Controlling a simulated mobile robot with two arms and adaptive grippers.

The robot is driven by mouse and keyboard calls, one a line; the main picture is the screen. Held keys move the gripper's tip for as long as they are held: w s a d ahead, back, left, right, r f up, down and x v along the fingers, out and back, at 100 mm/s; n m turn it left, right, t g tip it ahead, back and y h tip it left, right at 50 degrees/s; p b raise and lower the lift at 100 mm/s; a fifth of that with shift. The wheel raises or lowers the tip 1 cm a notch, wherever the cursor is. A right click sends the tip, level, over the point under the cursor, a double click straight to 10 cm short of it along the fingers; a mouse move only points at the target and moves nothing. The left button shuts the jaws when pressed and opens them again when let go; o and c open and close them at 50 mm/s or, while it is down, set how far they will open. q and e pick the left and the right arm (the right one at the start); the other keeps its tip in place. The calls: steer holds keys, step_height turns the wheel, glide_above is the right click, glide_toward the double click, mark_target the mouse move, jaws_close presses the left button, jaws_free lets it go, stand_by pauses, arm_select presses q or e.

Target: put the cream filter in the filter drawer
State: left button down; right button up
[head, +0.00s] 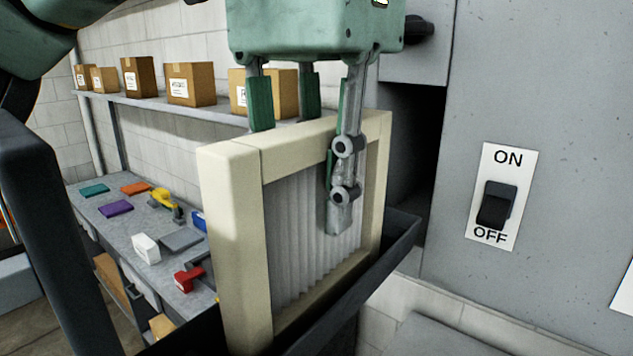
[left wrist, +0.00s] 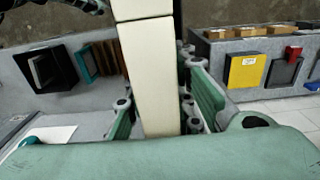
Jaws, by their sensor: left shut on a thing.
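The cream filter (head: 228,225) is an upright cream frame around pale grey pleats. My left gripper (head: 338,185) is shut on its top part from above, with fingers on both faces. In the left wrist view the filter's cream edge (left wrist: 147,75) runs up between the fingers. The dark filter drawer (head: 400,245) sticks out below an open dark slot in the grey cabinet. The filter is over or within the drawer, its lower edge close along the right wall. I cannot tell whether it touches the drawer's floor. My right gripper is not in view.
The grey cabinet (head: 560,110) stands at right with an ON/OFF switch (head: 496,205), lever toward OFF. Behind at left is a workbench (head: 125,240) with several small coloured items. A wall shelf (head: 150,102) above it holds cardboard boxes.

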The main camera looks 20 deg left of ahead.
arm_select(q)
steer(key=shift+f, duration=0.4)
steer(key=c, duration=1.4)
jaws_free()
steer(key=shift+r, duration=0.1)
